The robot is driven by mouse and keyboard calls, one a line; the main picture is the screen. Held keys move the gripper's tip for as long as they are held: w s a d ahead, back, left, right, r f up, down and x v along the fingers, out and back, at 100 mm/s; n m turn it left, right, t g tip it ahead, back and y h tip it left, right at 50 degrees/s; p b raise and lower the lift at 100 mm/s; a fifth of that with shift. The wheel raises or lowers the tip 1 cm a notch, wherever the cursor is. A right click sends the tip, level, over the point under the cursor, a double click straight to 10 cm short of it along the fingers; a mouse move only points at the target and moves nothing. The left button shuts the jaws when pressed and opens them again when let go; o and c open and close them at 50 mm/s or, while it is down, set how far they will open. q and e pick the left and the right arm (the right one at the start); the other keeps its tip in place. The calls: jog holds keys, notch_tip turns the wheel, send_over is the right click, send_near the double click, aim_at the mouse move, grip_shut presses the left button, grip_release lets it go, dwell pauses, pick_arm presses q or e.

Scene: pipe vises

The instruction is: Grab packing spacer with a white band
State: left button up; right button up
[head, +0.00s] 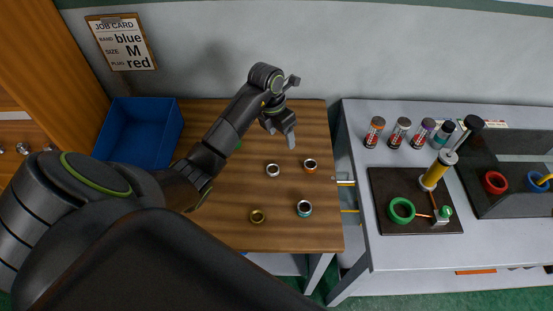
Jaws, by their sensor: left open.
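A small ring-shaped spacer with a pale, whitish band (272,171) stands on the wooden table, near its middle. Beside it on the right is a similar ring with an orange band (310,166). A teal-banded ring (304,209) and a yellow ring (257,216) stand nearer the front. My left gripper (281,136) is open and empty, above the back part of the table, a little behind the pale-banded ring and apart from it. A green item (238,144) is mostly hidden behind my left arm. My right gripper is out of view.
A blue bin (140,132) sits at the table's back left. Across a gap on the right, a grey bench (400,255) bears several small jars (399,133), a dark board (405,222) with a green ring, and a grey tray (515,209). A job card (122,43) hangs on the wall.

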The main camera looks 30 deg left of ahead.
pick_arm(q)
jog(key=a+r+g+y, duration=0.1)
jog(key=a, duration=0.2)
jog(key=b, duration=1.2)
send_over(273, 171)
jog(key=shift+n+y, duration=0.3)
jog(key=f, duration=1.2)
jog(key=shift+w+a, duration=0.15)
jog(key=shift+a, duration=0.15)
jog(key=shift+d+f+b, duration=0.1)
jog(key=shift+f+b, duration=0.45)
jog(key=f, duration=0.3)
jog(key=shift+s+d+p, duration=0.25)
jog(key=shift+p, duration=0.05)
jog(key=shift+f, duration=0.45)
jog(key=c, duration=1)
